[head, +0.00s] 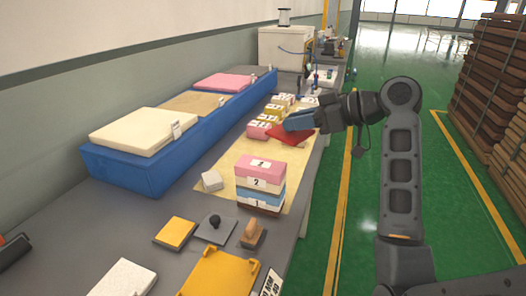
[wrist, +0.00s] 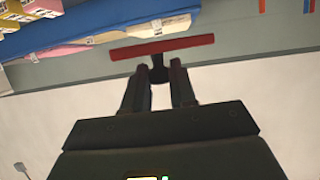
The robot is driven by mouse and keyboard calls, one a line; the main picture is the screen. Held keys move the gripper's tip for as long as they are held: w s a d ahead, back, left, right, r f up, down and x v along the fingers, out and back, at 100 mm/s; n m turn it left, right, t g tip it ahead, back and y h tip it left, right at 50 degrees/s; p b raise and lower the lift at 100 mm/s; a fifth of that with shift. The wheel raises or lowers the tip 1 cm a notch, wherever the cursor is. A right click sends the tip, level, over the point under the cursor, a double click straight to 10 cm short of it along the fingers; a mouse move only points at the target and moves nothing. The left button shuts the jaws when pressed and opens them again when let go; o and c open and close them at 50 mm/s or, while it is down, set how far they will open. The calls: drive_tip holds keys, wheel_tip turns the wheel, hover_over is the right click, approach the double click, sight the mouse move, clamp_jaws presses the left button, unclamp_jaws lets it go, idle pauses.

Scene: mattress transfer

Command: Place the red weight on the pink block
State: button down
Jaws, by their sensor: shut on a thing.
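The red weight (head: 289,136) is a flat red plate, partly hidden under my gripper (head: 300,121) in the head view. In the wrist view the red weight (wrist: 161,46) shows edge-on, with a dark knob between the fingertips of my gripper (wrist: 159,76). My gripper is shut on this knob. A pink block (head: 261,165) labelled 2 tops a stack over a blue and a dark layer on the workbench. The red weight is behind and to the right of this stack, apart from it. Other pink blocks (head: 258,130) lie farther back, left of my gripper.
A long blue stand (head: 130,172) along the wall bears cream, tan and pink pads (head: 223,82). Near the front lie a white block (head: 211,181), a yellow pad (head: 175,231), a grey plate with a black knob (head: 214,229) and a yellow tray (head: 222,276). Green floor is free right of the bench.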

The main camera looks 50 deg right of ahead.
sight(270, 136)
drive_tip(key=w+a+f, duration=0.2)
drive_tip(key=w+a, duration=0.1)
drive_tip(key=w+a+f+p, duration=0.1)
drive_tip(key=w+f, duration=0.1)
drive_tip(key=shift+w+a+f, duration=0.1)
drive_tip(key=shift+w+a, duration=0.05)
drive_tip(key=shift+w, duration=0.05)
drive_tip(key=shift+f, duration=1.9)
drive_tip(key=shift+f, duration=0.2)
drive_tip(key=c, duration=0.9)
unclamp_jaws()
drive_tip(key=shift+r, duration=0.15)
drive_tip(key=b+v, duration=0.1)
drive_tip(key=v, duration=1.1)
